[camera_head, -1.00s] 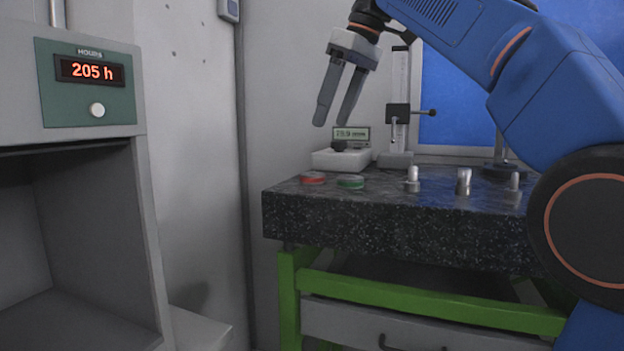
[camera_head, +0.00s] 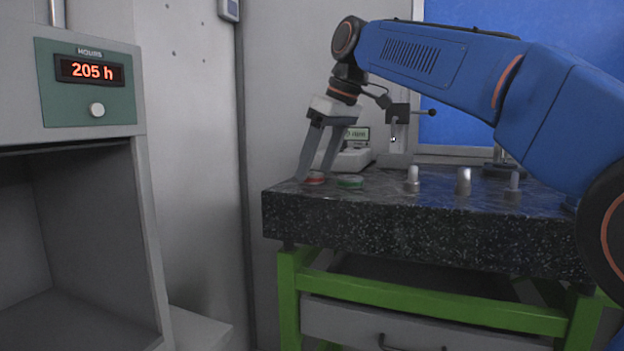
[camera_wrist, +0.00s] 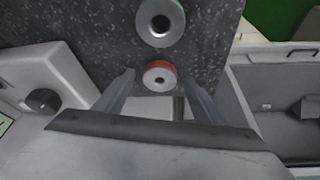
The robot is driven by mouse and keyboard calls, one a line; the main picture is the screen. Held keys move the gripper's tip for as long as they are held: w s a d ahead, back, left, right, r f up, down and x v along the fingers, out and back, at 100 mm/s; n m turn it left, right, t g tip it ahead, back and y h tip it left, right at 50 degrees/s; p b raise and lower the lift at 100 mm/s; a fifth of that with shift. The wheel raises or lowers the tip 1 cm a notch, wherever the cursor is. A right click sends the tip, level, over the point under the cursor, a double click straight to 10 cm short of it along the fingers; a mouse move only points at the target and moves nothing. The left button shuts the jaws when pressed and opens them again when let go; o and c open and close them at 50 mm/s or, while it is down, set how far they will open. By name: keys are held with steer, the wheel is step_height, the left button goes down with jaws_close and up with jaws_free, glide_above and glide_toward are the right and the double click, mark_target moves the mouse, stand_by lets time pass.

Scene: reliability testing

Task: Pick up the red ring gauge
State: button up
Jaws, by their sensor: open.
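The red ring gauge (camera_head: 315,181) lies flat at the left end of the dark speckled granite surface plate (camera_head: 400,222). In the wrist view the ring (camera_wrist: 160,73) has a grey metal face with a central hole and a red rim. My gripper (camera_head: 313,179) is lowered over it, with its fingers pointing down. The fingers are apart, one to each side of the ring in the wrist view (camera_wrist: 159,77). Gaps show between ring and fingertips there. In the head view the left finger partly hides the ring.
Several metal plugs (camera_head: 464,181) stand farther right. A white instrument with a display (camera_head: 357,133) and a gauge stand (camera_head: 397,140) are behind. The plate's left edge is close to the red ring.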

steer(key=shift+w+a+f, duration=0.1)
steer(key=shift+f, duration=0.25)
steer(key=c, duration=1.4)
steer(key=shift+o, duration=0.2)
steer(key=shift+r, duration=0.1)
